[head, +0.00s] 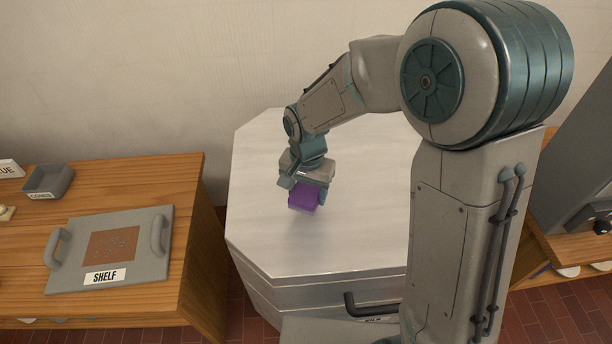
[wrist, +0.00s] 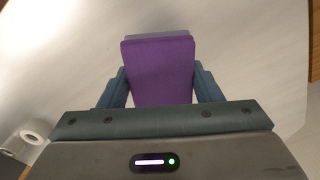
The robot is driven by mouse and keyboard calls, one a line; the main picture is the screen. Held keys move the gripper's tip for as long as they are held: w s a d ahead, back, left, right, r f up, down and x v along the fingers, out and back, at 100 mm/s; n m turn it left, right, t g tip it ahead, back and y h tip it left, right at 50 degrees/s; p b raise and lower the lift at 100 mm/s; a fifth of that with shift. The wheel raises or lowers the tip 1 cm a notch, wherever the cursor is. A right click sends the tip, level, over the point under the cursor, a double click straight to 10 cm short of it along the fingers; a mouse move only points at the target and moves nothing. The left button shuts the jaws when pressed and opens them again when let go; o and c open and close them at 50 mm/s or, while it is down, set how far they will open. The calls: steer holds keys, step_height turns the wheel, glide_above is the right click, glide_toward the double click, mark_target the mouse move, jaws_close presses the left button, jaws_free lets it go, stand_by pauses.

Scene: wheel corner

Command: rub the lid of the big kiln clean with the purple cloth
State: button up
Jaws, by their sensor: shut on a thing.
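The big kiln's lid (head: 270,235) is a pale, brushed, many-sided top in the middle of the head view. It fills most of the wrist view (wrist: 250,60) as well. My gripper (head: 306,190) is over the left middle part of the lid. It is shut on the purple cloth (head: 304,200), which looks like a folded block. In the wrist view the cloth (wrist: 160,70) sits between the two blue fingers. The cloth is at or just above the lid; I cannot tell whether it touches. My arm hides the right part of the lid.
A wooden table (head: 120,185) at the left holds a grey board labelled SHELF (head: 150,235) and a small grey tray (head: 48,181). A black handle (head: 375,308) sticks out at the kiln's front. A grey box-like unit (head: 590,150) stands at the right.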

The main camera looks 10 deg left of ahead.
steer(key=shift+r+p, duration=0.85)
steer(key=shift+r, duration=0.9)
steer(key=shift+f, duration=0.1)
